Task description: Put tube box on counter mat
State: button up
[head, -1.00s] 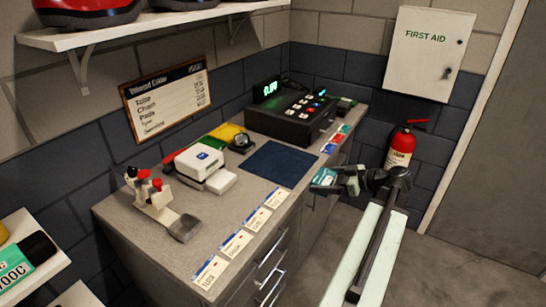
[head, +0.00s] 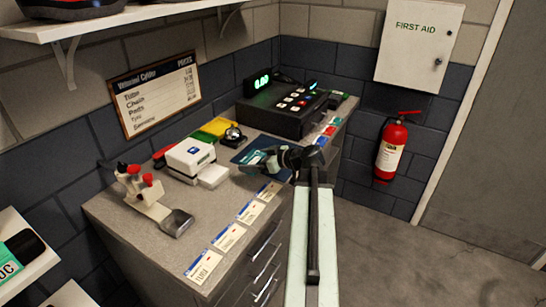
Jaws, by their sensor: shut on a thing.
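The tube box (head: 257,156), small with teal and white faces, is held in my gripper (head: 263,162). My gripper is shut on it over the counter mat (head: 264,141), a flat dark blue mat on the grey counter. The gripper and box hide much of the mat. I cannot tell whether the box touches the mat or is just above it.
A cash register (head: 290,107) stands behind the mat. Price cards (head: 229,237) line the counter's front edge. A fire extinguisher (head: 391,150) hangs on the right wall.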

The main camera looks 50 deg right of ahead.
jog(key=w+d, duration=0.2)
jog(key=d, duration=0.3)
jog(key=w+d+f+b, duration=0.1)
jog(key=d, duration=0.3)
jog(key=w+d, duration=0.2)
jog(key=d, duration=0.3)
jog(key=shift+w+d+f, duration=0.2)
jog(key=shift+w+d, duration=0.1)
jog(key=shift+d, duration=0.05)
notch_tip(320, 180, down, 4)
jog(key=b, duration=0.4)
jog(key=shift+w+d, duration=0.1)
jog(key=shift+d, duration=0.05)
jog(key=shift+r, duration=0.25)
jog(key=shift+f, duration=0.2)
jog(key=o, duration=1.3)
jog(key=shift+o, duration=0.2)
jog(key=shift+r, duration=0.3)
jog(key=p+v, duration=0.4)
jog(key=v, duration=0.7)
jog(key=shift+s+d+p, duration=0.1)
jog(key=shift+s+p, duration=0.2)
jog(key=shift+s, duration=0.25)
